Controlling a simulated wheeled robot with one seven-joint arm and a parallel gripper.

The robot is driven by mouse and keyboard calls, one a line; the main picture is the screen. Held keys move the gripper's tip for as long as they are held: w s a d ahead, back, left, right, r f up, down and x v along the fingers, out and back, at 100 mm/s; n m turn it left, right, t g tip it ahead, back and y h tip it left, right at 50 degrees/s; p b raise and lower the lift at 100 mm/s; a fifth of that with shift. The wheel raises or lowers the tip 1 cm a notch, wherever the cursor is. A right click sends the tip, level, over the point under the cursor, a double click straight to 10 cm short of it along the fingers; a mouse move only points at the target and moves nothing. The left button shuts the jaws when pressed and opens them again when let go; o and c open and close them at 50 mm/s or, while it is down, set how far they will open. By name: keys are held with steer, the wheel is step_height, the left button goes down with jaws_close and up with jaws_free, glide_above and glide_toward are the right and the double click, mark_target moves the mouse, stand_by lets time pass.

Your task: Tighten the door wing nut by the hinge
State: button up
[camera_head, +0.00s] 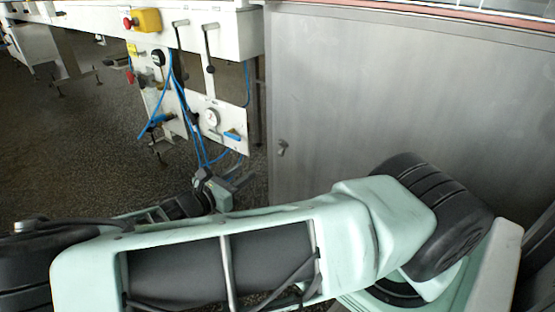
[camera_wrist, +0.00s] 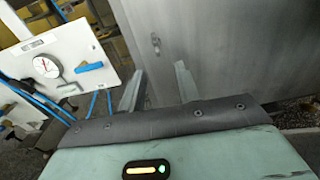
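A small metal wing nut (camera_head: 282,148) sits on the grey metal door panel (camera_head: 350,100), near its left edge. It also shows in the wrist view (camera_wrist: 155,42), small and beyond my fingertips. Its exact turn angle is too small to read. My gripper (camera_wrist: 159,70) is open and empty, its two fingers apart and pointing toward the panel. In the head view my gripper (camera_head: 222,184) is low and to the left of the wing nut, clear of it. I cannot make out a hinge.
Left of the panel stands a white machine frame with a plate carrying a round gauge (camera_head: 212,118), a blue-handled valve (camera_head: 232,136) and hanging blue hoses (camera_head: 180,95). In the wrist view the gauge (camera_wrist: 46,67) is left of my fingers. Dark speckled floor (camera_head: 60,140) lies open at left.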

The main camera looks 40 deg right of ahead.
steer(key=b, duration=0.5)
glide_toward(279, 142)
steer(key=shift+t, duration=0.4)
steer(key=d, duration=0.9)
steer(key=shift+w+d+f, duration=0.1)
steer(key=shift+w+f, duration=0.1)
steer(key=shift+w, duration=0.2)
jaws_close()
